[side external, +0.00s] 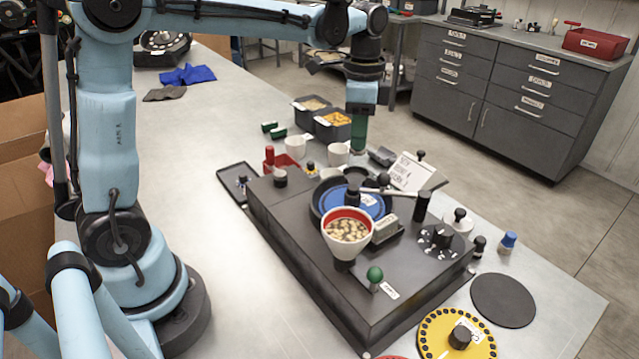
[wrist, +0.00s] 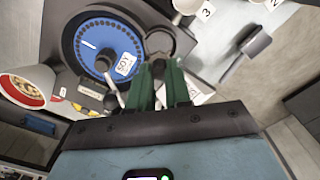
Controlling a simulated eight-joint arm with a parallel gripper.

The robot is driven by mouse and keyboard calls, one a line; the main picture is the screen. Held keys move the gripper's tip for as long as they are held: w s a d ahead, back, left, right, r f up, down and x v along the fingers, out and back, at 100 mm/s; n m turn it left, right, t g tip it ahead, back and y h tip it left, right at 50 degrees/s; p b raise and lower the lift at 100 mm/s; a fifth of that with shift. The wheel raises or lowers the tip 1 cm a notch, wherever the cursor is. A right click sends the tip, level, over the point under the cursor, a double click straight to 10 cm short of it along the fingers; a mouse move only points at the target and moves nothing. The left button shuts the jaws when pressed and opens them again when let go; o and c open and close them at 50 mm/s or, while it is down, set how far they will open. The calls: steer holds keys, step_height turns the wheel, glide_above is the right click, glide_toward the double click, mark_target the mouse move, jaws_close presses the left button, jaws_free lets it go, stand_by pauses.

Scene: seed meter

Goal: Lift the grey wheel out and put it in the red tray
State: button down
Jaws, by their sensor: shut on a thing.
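I make out no grey wheel in either view. A blue wheel (side external: 355,200) with a white label sits in the round well of the dark seed meter (side external: 290,235); it also shows in the wrist view (wrist: 92,42). A red tray (side external: 597,43) with a white label stands on the far cabinet. My gripper (side external: 357,149) has green fingers pointing down, behind the blue wheel. In the wrist view my gripper (wrist: 160,68) is shut on a small dark part by a dark round piece (wrist: 162,42); the fingers mostly hide what it holds.
A white cup with red rim (side external: 347,230) holding seeds stands at the wheel's front. A lever (side external: 400,191) with black handle crosses behind. White mugs (side external: 296,147) and seed bins (side external: 332,127) stand near my gripper. A yellow disc (side external: 440,335) lies in front.

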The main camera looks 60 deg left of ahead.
stand_by(0.3)
steer(key=s+a+f, duration=0.3)
steer(key=a, duration=0.6)
steer(key=s+a+f, duration=0.3)
steer(key=a, duration=0.6)
steer(key=shift+s+d+f, duration=0.1)
steer(key=shift+d+f, duration=0.05)
steer(key=shift+f, duration=1.05)
steer(key=shift+s+d+f, duration=0.1)
steer(key=shift+f, duration=1.1)
steer(key=c, duration=1)
jaws_free()
steer(key=shift+r, duration=0.2)
